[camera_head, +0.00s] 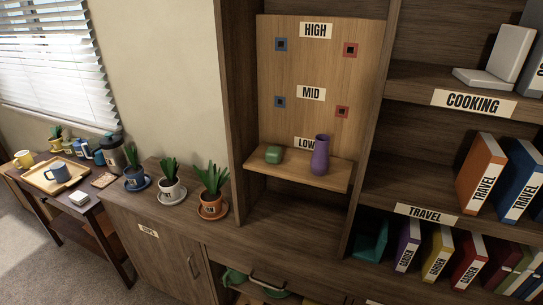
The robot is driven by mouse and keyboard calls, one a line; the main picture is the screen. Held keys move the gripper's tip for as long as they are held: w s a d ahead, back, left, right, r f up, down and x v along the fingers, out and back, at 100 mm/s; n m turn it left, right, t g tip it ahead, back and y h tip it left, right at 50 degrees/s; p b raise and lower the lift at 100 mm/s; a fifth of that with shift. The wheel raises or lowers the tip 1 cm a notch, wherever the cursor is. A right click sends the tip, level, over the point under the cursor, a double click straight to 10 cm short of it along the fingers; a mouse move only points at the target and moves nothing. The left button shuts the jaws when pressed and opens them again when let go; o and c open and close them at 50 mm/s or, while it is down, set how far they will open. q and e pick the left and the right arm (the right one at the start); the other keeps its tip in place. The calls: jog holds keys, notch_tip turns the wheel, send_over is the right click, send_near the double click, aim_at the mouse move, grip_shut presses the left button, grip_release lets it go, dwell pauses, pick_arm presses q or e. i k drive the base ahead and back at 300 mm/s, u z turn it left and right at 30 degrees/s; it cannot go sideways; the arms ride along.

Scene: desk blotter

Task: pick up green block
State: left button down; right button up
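The shelf juts out from an upright wooden board below a label reading LOW. A purple vase (321,156) stands on the same shelf to the right of the block, apart from it. Neither of my grippers shows in the head camera view.
The upright board (315,70) bears HIGH, MID and LOW labels and coloured square sockets. Bookshelves with books (482,172) stand at right. Several potted plants (213,188) stand on a cabinet (160,212) at left. A side table (55,205) holds a tray and mugs.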

aim_at(273, 155)
jog(key=k, duration=0.6)
jog(key=z, duration=0.95)
jog(key=i, duration=1.15)
jog(key=u, duration=0.2)
